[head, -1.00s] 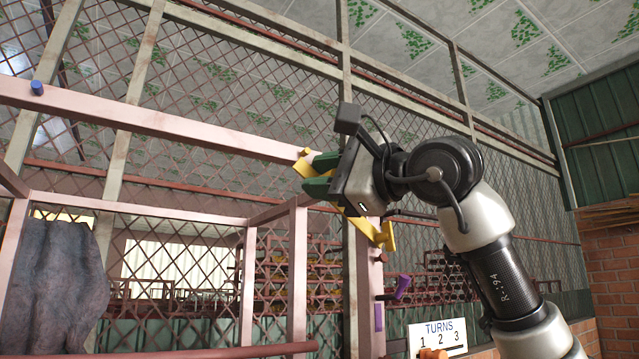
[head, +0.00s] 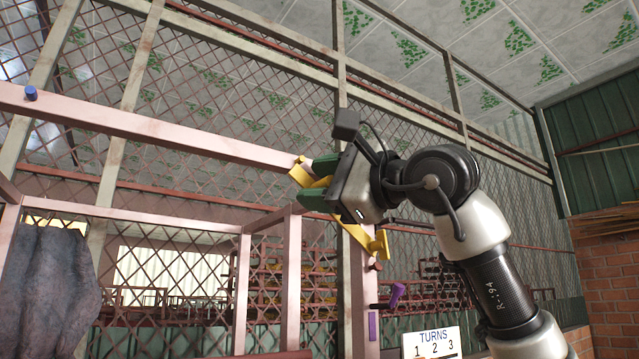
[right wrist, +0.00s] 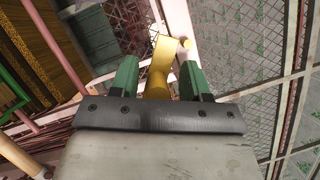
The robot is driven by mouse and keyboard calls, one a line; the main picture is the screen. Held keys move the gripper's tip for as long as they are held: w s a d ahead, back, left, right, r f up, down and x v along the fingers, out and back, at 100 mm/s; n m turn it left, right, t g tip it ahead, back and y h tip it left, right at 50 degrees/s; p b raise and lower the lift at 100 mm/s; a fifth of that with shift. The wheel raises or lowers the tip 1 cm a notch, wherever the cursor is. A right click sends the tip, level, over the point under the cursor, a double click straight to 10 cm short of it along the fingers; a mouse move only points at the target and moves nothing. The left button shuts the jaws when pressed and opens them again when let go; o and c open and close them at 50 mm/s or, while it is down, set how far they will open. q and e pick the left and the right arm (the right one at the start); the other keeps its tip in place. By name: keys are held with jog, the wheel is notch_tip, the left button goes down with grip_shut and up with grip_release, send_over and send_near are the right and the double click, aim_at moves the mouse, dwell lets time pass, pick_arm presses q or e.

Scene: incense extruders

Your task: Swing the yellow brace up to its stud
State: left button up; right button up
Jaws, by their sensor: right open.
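The yellow brace (head: 357,232) slants from the right post up to the left, its upper end (head: 299,175) at the right end of the pink crossbeam. A small yellow stud (head: 298,160) sticks out there, close to the brace's end. In the right wrist view the brace (right wrist: 161,52) lies just left of the stud (right wrist: 187,43); I cannot tell whether they touch. My right gripper (head: 314,181) is open, its green fingers on either side of a yellow part of the brace, with gaps showing. Its body hides the brace's middle. My left gripper is not in view.
The pink crossbeam (head: 150,125) bears a blue stud (head: 31,93) at left. A TURNS sign (head: 432,342) stands below. Wire mesh lies behind; a grey cloth (head: 52,285) hangs at left.

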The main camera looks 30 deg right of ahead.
jog(key=b+v, duration=0.4)
jog(key=v, duration=0.6)
jog(key=shift+s+d, duration=0.15)
jog(key=shift+s, duration=0.1)
